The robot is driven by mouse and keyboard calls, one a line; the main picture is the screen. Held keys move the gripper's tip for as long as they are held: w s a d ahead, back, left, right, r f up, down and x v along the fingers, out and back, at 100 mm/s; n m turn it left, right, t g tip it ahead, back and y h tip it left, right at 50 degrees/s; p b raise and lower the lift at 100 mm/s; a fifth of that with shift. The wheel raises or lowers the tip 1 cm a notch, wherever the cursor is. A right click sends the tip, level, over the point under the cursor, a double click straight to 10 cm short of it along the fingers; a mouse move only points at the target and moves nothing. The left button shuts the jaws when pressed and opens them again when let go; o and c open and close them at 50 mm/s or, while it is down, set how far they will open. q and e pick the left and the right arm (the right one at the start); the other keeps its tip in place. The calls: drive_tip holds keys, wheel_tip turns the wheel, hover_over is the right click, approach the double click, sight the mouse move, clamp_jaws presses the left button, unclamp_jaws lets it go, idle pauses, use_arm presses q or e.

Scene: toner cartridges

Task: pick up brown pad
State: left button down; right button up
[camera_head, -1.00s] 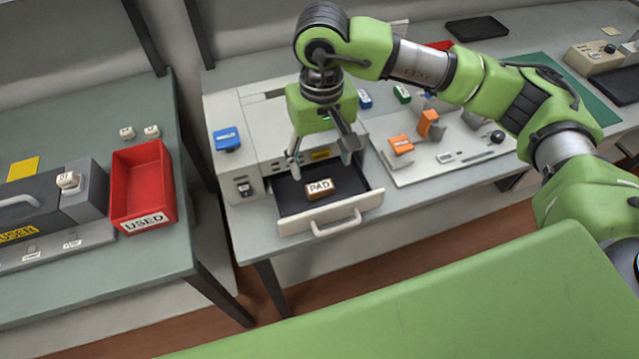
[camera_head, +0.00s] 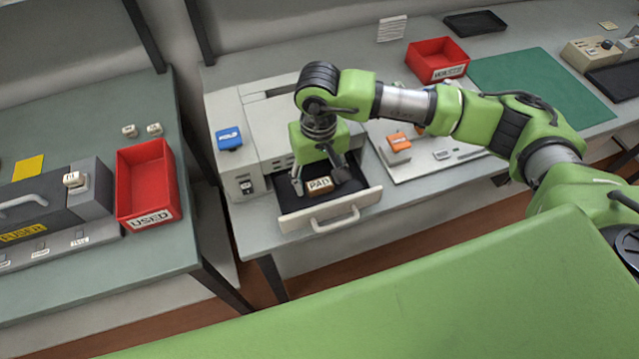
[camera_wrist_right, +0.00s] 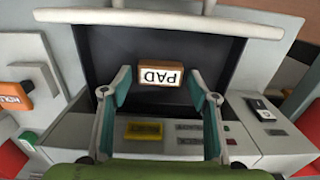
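The brown pad (camera_head: 320,184), with a white label reading PAD, lies on the dark floor of the open drawer (camera_head: 335,211) of the light grey printer. In the right wrist view the pad (camera_wrist_right: 160,73) sits just beyond the fingertips, roughly midway between them. My right gripper (camera_head: 318,184) points down over the drawer, its fingers on either side of the pad; in the right wrist view the gripper (camera_wrist_right: 162,86) is open and empty. I cannot tell whether the tips touch the drawer floor. My left gripper is not in view.
The drawer's front wall and handle (camera_head: 335,221) stand close to the gripper. A blue block (camera_head: 229,139) is on the printer's left. A grey panel with orange parts (camera_head: 398,142) lies to the right. A red USED bin (camera_head: 146,183) stands on the left table.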

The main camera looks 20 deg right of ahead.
drive_tip(key=c, duration=0.6)
drive_tip(key=shift+r, duration=0.15)
